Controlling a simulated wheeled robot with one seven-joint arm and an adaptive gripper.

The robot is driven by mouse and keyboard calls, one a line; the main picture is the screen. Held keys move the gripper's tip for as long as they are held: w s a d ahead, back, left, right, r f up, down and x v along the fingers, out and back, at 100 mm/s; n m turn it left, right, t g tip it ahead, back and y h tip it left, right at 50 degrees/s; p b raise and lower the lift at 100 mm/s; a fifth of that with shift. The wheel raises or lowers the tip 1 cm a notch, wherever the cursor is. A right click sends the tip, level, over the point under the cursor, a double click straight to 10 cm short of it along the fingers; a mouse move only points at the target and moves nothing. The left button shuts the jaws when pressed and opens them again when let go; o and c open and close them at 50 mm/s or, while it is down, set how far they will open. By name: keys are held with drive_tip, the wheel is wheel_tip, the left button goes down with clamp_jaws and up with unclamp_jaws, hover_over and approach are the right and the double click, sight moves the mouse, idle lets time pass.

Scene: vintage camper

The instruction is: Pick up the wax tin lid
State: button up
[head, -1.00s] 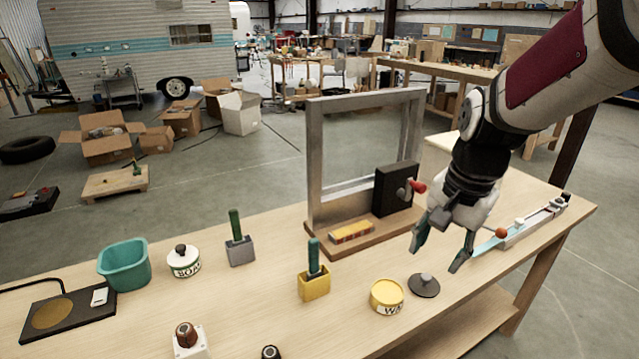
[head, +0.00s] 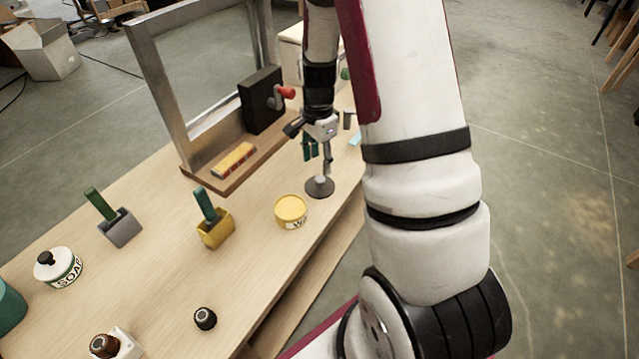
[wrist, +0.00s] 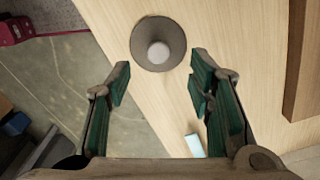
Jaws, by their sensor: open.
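The wax tin lid (head: 320,188) is a dark grey disc with a knob, lying on the workbench near its edge. In the wrist view the lid (wrist: 158,45) lies flat with its pale round knob facing up, beyond and between the fingertips. My gripper (head: 314,158) is above the lid in the head view. In the wrist view my gripper (wrist: 160,85) is open with green-padded fingers apart and nothing between them. The yellow wax tin (head: 291,212) stands open-topped to the left of the lid.
A yellow block holder (head: 216,235) with a green handle stands left of the tin. The metal frame on a wooden base (head: 205,185) is behind. A white soap jar (head: 58,268) and a black-capped item (head: 205,318) are on the bench. The bench edge is close beside the lid.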

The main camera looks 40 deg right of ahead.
sight(320, 179)
drive_tip(key=shift+s+d+f+p, duration=0.1)
drive_tip(key=shift+f+p, duration=0.25)
drive_tip(key=shift+f, duration=1.55)
drive_tip(key=shift+s+f+p, duration=0.1)
drive_tip(key=shift+f+p, duration=0.2)
drive_tip(key=shift+f, duration=1.55)
clamp_jaws()
